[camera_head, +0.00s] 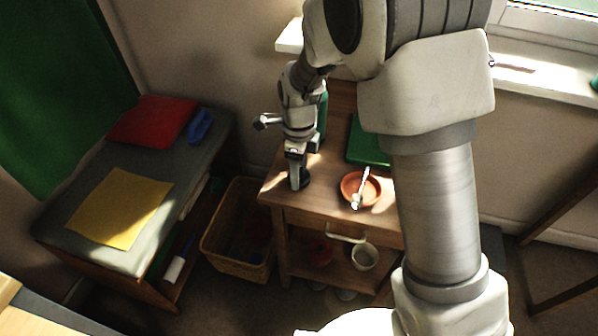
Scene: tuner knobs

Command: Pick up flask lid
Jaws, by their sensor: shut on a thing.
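My gripper (299,184) points down over the left front part of the small wooden table (290,216). Its fingers are shut on a small dark thing, which I take to be the flask lid; it is too small and too covered by the fingers to make out clearly. A green upright shape (322,118), possibly the flask, shows behind my wrist, mostly hidden by it.
On the table, an orange bowl (350,194) holds a pale utensil (361,186), with a green flat item (366,146) behind. A wicker basket (226,238) stands left of the table.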

